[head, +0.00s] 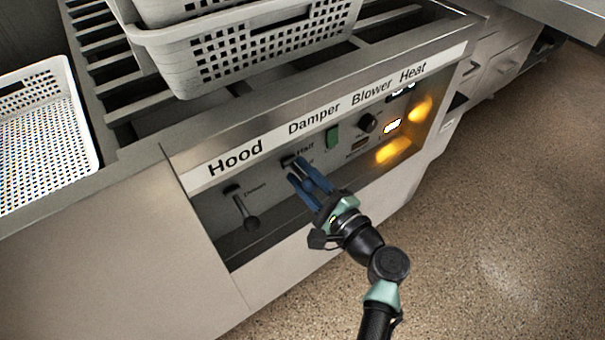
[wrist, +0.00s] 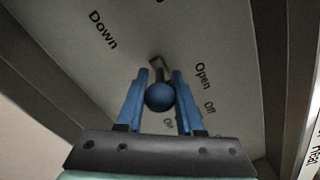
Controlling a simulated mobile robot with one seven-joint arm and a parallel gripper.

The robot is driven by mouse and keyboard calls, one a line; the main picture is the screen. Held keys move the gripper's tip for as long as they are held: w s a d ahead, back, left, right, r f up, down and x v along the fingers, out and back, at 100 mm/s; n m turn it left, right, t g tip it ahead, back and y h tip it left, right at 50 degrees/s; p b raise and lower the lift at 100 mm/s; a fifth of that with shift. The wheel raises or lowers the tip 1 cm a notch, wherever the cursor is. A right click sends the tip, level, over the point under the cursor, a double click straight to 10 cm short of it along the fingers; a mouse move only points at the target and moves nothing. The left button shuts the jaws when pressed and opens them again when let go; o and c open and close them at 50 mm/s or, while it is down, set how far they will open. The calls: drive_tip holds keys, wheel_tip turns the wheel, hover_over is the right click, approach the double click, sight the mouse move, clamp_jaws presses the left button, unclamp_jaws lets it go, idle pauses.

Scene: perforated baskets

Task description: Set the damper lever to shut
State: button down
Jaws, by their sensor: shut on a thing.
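The damper lever sits in the recessed control panel under the "Damper" label; its dark pivot (head: 289,161) shows in the head view. In the wrist view its round bluish knob (wrist: 160,97) is between the two blue fingers, with the short metal shaft (wrist: 160,68) running into the panel. My gripper (head: 304,176) is shut on this knob; it also shows in the wrist view (wrist: 159,92). The word "Open" (wrist: 202,76) is printed right of the lever in the wrist view. The fingers hide the knob in the head view, so its exact lever setting is hard to tell.
Left of the gripper is the hood lever (head: 246,212), hanging down with a dark knob. To the right are a green switch (head: 332,138), a black dial (head: 367,123) and lit yellow lamps (head: 393,151). White perforated baskets (head: 165,55) stand above on the slatted top.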

drive_tip(key=shift+f+b, duration=0.25)
drive_tip(key=shift+b, duration=0.15)
drive_tip(key=f+b, duration=0.1)
drive_tip(key=b, duration=0.2)
drive_tip(key=shift+t+y, duration=0.3)
drive_tip(key=shift+t, duration=0.1)
drive_tip(key=t+y+b, duration=0.1)
drive_tip(key=b, duration=0.6)
drive_tip(key=f+t+y+b, duration=0.1)
drive_tip(key=t+b, duration=0.1)
drive_tip(key=b, duration=0.5)
drive_tip(key=shift+w+a+f+t+y, duration=0.15)
drive_tip(key=shift+f+t+y, duration=0.05)
drive_tip(key=shift+t+y, duration=0.1)
drive_tip(key=shift+r+t+b, duration=0.2)
drive_tip(key=shift+t+b, duration=0.1)
drive_tip(key=shift+b, duration=0.95)
drive_tip(key=c, duration=0.6)
unclamp_jaws()
